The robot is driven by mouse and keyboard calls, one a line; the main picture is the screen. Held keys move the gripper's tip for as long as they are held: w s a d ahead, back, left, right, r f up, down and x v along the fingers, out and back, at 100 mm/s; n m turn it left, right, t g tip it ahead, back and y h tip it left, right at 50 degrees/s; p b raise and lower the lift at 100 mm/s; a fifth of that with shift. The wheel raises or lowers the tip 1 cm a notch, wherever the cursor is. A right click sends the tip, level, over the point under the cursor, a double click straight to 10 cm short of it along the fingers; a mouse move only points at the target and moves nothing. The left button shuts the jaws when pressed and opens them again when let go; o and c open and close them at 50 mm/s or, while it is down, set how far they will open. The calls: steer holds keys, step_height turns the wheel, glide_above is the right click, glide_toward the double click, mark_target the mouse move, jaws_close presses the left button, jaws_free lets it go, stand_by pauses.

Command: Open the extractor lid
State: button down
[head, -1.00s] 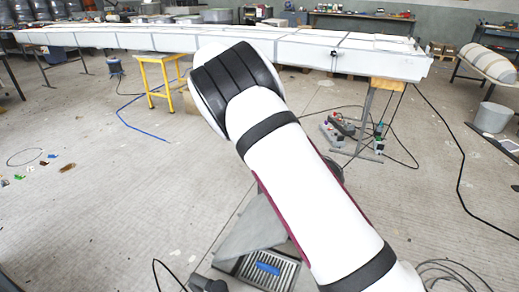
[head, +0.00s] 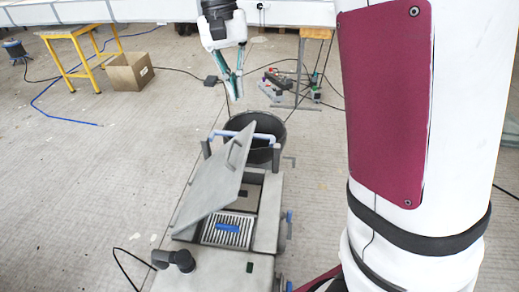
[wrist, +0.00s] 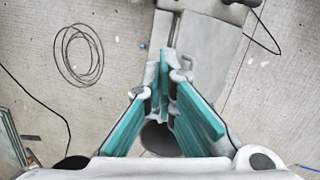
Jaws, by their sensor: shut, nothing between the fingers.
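The extractor (head: 265,225) is a grey box on the floor in the head view. Its grey lid (head: 208,190) stands tilted up, leaning to the left, with a small handle (head: 233,155) on its face. The open interior shows a slatted grille (head: 228,231) with a blue strip. My gripper (head: 235,93) hangs above and beyond the lid, apart from it, with its fingers shut and empty. In the wrist view the teal fingers (wrist: 163,75) point towards a grey surface, probably the extractor, though which part is unclear.
A black bucket (head: 278,127) stands at the extractor's far end, by a pale blue bar (head: 240,135). A yellow stool (head: 78,50) and a cardboard box (head: 129,72) stand at back left. Cables (wrist: 78,55) lie on the floor. The floor left of the extractor is mostly clear.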

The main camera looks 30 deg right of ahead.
steer(key=s+d+r+n+t+y, duration=0.1)
steer(key=s+r+n, duration=0.15)
steer(key=s, duration=1.15)
steer(key=s+a+f+y, duration=0.1)
steer(key=s+f, duration=0.3)
steer(key=s, duration=0.4)
steer(key=w+d+f+m+y, duration=0.35)
steer(key=w+f+m, duration=0.2)
steer(key=w, duration=0.25)
steer(key=w+d+f+m+y, duration=0.2)
steer(key=w+f+m+y, duration=0.3)
steer(key=w, duration=0.3)
steer(key=w+d+f+m+t+y, duration=0.25)
steer(key=d+f+m+t, duration=0.2)
steer(key=f, duration=0.25)
steer(key=w+d+f+m+t+y+b, duration=0.1)
steer(key=w+d+f+m+t, duration=0.25)
steer(key=d+f, duration=0.3)
steer(key=w+d+f+m+t+y, duration=0.1)
steer(key=w+d+f+m+t, duration=0.25)
steer(key=f, duration=0.35)
steer(key=r+x, duration=0.2)
steer(key=x, duration=0.9)
steer(key=shift+a+r+b, duration=0.25)
steer(key=shift+a+b, duration=0.1)
steer(key=shift+b, duration=0.05)
